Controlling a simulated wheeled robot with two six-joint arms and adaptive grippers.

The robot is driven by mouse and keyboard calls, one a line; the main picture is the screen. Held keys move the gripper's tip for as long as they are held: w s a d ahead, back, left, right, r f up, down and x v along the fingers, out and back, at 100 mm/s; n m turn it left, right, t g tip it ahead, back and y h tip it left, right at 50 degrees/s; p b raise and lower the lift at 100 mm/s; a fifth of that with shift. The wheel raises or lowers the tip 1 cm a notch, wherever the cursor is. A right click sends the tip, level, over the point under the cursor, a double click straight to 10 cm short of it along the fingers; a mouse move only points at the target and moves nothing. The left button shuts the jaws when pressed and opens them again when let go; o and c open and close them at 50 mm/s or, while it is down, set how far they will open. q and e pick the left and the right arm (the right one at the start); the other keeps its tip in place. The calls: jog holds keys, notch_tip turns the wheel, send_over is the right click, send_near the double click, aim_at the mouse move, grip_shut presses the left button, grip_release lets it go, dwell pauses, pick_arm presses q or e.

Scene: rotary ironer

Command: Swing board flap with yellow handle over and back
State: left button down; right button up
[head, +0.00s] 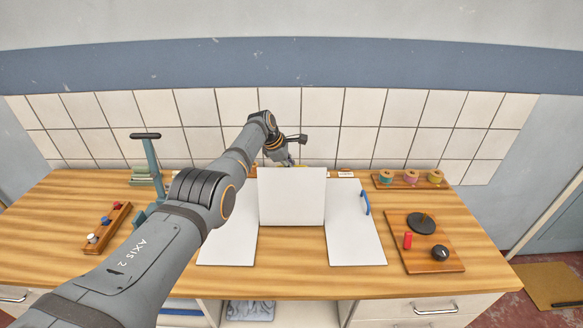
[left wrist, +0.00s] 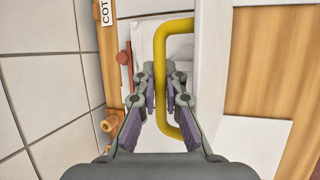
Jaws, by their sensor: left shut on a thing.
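The white board flap (head: 292,196) stands about upright in the middle of the counter, its broad face toward me. Its yellow handle (left wrist: 178,25) shows clearly in the left wrist view. In the head view the handle is mostly hidden behind the flap. My left gripper (head: 285,161) reaches over to the far side of the flap, near its top edge. In the left wrist view my left gripper (left wrist: 164,92) has its fingers on both sides of the handle's long bar and is shut on it. My right gripper is not in view.
White panels lie flat at left (head: 226,245) and right (head: 352,240) of the flap; the right one has a blue handle (head: 365,202). A wooden board with a red peg (head: 407,241) lies further right, a peg strip (head: 109,228) at left. The tiled wall (head: 365,120) is close behind.

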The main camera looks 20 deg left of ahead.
pick_arm(q)
jog(key=shift+w+a+r, duration=0.1)
jog(key=shift+w+a, duration=0.05)
jog(key=shift+w, duration=0.05)
jog(key=c, duration=1.7)
grip_release()
jog(key=shift+a, duration=0.1)
